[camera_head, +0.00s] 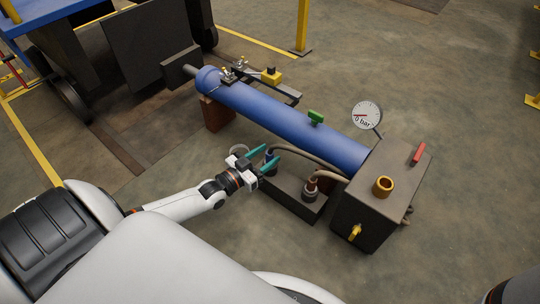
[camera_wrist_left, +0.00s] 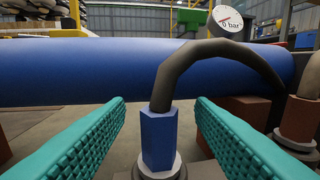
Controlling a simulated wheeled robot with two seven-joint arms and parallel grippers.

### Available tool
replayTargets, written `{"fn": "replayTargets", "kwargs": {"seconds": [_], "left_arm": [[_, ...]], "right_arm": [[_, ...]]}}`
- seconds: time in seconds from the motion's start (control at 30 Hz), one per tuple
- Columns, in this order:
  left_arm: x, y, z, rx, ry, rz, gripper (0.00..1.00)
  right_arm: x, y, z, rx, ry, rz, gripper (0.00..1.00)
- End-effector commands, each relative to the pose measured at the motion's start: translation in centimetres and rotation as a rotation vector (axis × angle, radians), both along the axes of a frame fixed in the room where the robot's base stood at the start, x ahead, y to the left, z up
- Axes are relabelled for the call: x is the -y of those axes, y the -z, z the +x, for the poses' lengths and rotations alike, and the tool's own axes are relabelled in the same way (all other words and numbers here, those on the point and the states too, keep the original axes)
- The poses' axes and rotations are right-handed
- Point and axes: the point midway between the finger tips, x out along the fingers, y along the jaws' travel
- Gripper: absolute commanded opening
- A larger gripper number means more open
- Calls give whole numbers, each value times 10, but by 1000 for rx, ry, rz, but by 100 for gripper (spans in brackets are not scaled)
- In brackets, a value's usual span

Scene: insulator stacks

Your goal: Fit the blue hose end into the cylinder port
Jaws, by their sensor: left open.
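The blue hose end (camera_wrist_left: 158,138) is a hexagonal fitting, upright in a pale round seat, with a dark hose (camera_wrist_left: 180,70) arching from its top to the right. My left gripper (camera_head: 275,160) is open; its teal fingers stand on either side of the hose end, apart from it in the left wrist view. The long blue cylinder (camera_head: 290,125) lies beyond, and it also fills the back of the left wrist view (camera_wrist_left: 90,75). Small metal fittings (camera_head: 226,74) sit on its far left end; I cannot tell which is the port. My right gripper is not in view.
A dark low stand (camera_head: 299,204) holds the hose ends, including a second one with a reddish fitting (camera_head: 311,184). A dark box (camera_head: 365,212) with a yellow tap, an orange-brown ring and a red lever stands right. A gauge (camera_head: 367,115) reads 0 bar.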

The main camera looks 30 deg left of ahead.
Motion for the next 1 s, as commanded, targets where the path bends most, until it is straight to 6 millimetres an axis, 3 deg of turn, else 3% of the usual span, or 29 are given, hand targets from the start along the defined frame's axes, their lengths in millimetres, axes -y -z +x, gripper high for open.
{"fn": "replayTargets", "kwargs": {"seconds": [0.1,0.4,0.7,1.0], "left_arm": [[3,3,15,3,0,1,49],[4,0,20,0,-1,1,49],[4,0,19,0,-1,1,2],[4,-5,19,1,-1,1,0]], "right_arm": [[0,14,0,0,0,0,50],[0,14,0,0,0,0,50],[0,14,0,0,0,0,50],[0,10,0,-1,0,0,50]]}}
